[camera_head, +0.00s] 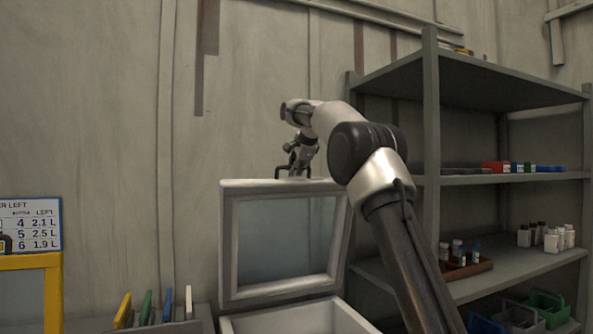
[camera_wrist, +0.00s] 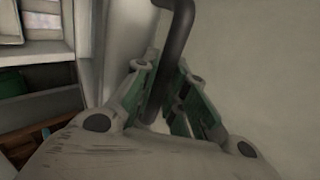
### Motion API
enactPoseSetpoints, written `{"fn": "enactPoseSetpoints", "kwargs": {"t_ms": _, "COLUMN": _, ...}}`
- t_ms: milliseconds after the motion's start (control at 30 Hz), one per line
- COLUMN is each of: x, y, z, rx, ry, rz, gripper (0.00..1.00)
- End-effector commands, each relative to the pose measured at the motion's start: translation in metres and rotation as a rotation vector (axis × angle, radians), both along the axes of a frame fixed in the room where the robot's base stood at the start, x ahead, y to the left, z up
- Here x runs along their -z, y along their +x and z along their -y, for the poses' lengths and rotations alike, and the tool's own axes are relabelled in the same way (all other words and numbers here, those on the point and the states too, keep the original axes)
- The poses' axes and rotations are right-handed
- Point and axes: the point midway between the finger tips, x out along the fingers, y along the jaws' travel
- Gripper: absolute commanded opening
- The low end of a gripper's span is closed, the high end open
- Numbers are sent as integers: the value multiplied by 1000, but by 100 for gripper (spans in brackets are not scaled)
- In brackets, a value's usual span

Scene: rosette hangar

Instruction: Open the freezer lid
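The freezer lid (camera_head: 228,245) is a pale frame with a glass pane. It stands raised and steeply tilted above the white freezer body (camera_head: 290,322), whose opening shows below it. A dark bar handle (camera_head: 282,172) sits on the lid's upper edge. My gripper (camera_head: 299,166) is at this handle, reaching down from above. In the wrist view the dark handle (camera_wrist: 177,38) runs between the two green-padded fingers of my gripper (camera_wrist: 172,95), which look closed around it. Part of the handle is hidden by the fingers.
A grey shelf unit (camera_head: 432,150) with bottles and small boxes stands close on the right, behind my arm. Coloured panels (camera_head: 146,308) stand upright in a rack left of the freezer. A yellow-framed board (camera_head: 52,290) is at far left. Bare wall lies behind the lid.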

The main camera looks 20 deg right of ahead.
Motion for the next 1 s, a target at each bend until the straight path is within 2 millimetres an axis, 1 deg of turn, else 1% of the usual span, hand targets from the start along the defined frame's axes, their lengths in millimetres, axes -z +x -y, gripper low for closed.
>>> {"fn": "enactPoseSetpoints", "kwargs": {"t_ms": 33, "x": -3, "y": 0, "z": -6, "rx": -7, "ry": 6, "rz": 7, "gripper": 22}}
{"fn": "enactPoseSetpoints", "kwargs": {"t_ms": 100, "x": -3, "y": 0, "z": -5, "rx": -6, "ry": 6, "rz": 6, "gripper": 35}}
{"fn": "enactPoseSetpoints", "kwargs": {"t_ms": 400, "x": -2, "y": 0, "z": -2, "rx": -3, "ry": 1, "rz": 3, "gripper": 35}}
{"fn": "enactPoseSetpoints", "kwargs": {"t_ms": 533, "x": -9, "y": -7, "z": -1, "rx": -2, "ry": 1, "rz": 4, "gripper": 35}}
{"fn": "enactPoseSetpoints", "kwargs": {"t_ms": 667, "x": -24, "y": -24, "z": -1, "rx": -2, "ry": 1, "rz": 5, "gripper": 35}}
{"fn": "enactPoseSetpoints", "kwargs": {"t_ms": 900, "x": -60, "y": -64, "z": -1, "rx": -4, "ry": 1, "rz": 5, "gripper": 35}}
{"fn": "enactPoseSetpoints", "kwargs": {"t_ms": 1000, "x": -71, "y": -76, "z": -1, "rx": -4, "ry": 1, "rz": 6, "gripper": 35}}
